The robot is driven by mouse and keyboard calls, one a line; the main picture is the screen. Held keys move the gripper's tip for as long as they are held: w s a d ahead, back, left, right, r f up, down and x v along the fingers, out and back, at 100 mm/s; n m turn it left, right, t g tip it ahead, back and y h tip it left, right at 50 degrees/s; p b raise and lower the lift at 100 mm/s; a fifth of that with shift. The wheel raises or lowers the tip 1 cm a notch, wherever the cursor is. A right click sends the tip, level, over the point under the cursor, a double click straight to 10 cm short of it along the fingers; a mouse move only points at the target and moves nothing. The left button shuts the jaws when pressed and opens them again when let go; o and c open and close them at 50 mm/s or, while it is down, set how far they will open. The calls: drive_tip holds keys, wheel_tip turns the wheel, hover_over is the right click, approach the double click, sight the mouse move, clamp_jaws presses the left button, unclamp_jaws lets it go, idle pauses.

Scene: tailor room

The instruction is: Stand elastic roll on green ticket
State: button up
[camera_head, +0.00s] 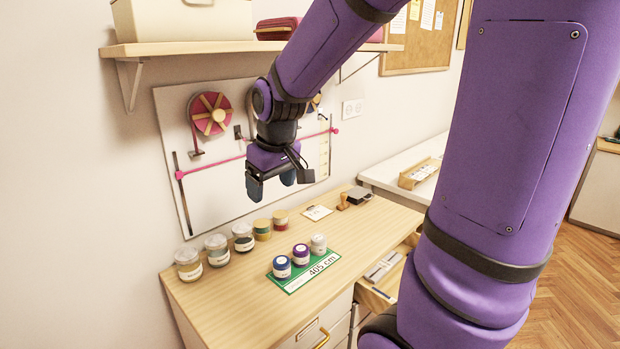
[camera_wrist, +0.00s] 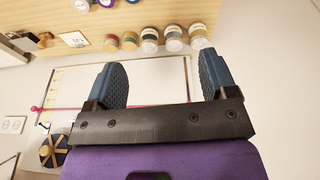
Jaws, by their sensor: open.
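The green ticket (camera_head: 322,267), marked "405 cm", lies flat near the front of the wooden worktop. A blue-topped roll (camera_head: 282,267), a purple-topped roll (camera_head: 300,254) and a pale roll (camera_head: 318,244) stand upright on or at its back edge. Several upright round items line the worktop's back, including a yellow one (camera_head: 262,229) and a reddish one (camera_head: 280,220). I cannot tell which item is the elastic roll. My gripper (camera_head: 271,184) is open and empty, above the back row before the wall board. Its spread fingers also show in the wrist view (camera_wrist: 160,58).
Clear-sided jars (camera_head: 188,264) stand at the worktop's back left. A shelf (camera_head: 230,47) overhangs the board. An open drawer (camera_head: 385,278) juts out. The worktop's front left is clear.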

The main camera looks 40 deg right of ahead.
drive_tip(key=s+a+r+t, duration=0.1)
drive_tip(key=s+r, duration=0.3)
drive_tip(key=s, duration=0.4)
drive_tip(key=s+a+r+m+t, duration=0.1)
drive_tip(key=s+a+r, duration=0.2)
drive_tip(key=s, duration=0.6)
drive_tip(key=shift+a+r+t, duration=0.3)
drive_tip(key=shift+a+r, duration=0.1)
drive_tip(key=shift+r, duration=0.25)
drive_tip(key=shift+w, duration=0.1)
